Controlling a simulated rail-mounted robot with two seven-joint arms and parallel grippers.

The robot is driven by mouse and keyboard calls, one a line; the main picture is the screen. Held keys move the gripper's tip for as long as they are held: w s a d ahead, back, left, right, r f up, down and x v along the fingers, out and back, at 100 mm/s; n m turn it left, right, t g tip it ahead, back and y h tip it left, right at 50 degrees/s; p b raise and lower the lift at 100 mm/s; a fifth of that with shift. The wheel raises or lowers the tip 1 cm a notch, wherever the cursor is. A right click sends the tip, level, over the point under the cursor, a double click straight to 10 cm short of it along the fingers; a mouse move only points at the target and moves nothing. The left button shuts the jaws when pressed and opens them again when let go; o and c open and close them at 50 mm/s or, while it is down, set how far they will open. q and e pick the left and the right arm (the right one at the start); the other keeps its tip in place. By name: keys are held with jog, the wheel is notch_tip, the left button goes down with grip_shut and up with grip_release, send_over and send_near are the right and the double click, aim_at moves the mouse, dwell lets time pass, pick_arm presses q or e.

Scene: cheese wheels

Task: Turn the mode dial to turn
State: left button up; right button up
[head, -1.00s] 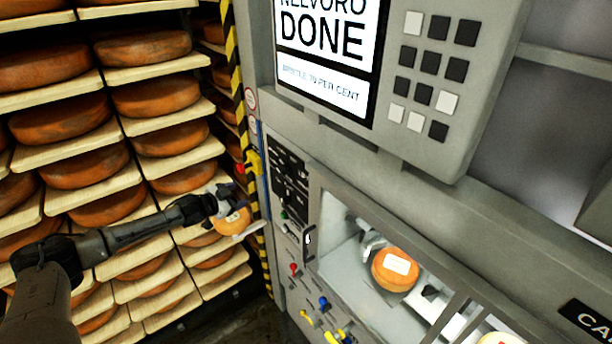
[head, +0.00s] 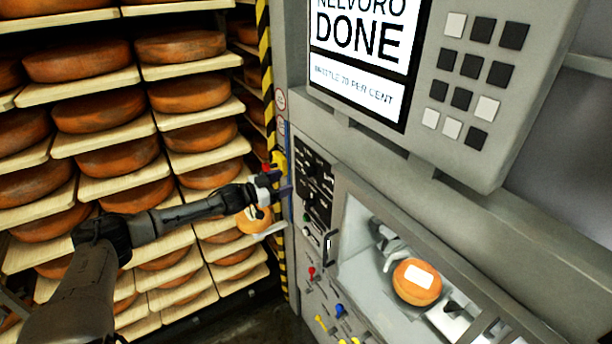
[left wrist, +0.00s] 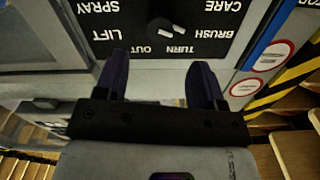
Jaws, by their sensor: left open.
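The mode dial (left wrist: 165,27) is a dark round knob with pale marks on a black panel (left wrist: 215,14) in the left wrist view. The panel's labels appear upside down there: TURN, OUT, BRUSH, LIFT, SPRAY and CARE. I cannot tell which label the dial points at. My left gripper (left wrist: 160,78) is open and empty, its two fingers apart below the dial in that picture and not visibly touching it. In the head view the left gripper (head: 280,182) is beside the black control panel (head: 316,172), left of it. My right gripper is not in view.
Below are an orange cheese wheel (head: 416,282) in the machine's chamber and coloured levers (head: 312,272). Shelves of cheese wheels (head: 92,60) fill the left, beside a yellow-black striped post (head: 265,55).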

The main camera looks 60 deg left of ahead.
aim_at(305, 174)
pick_arm(q)
jog(key=shift+w+r, duration=0.1)
jog(key=shift+w, duration=4.45)
jog(key=shift+c, duration=0.4)
jog(key=c, duration=0.8)
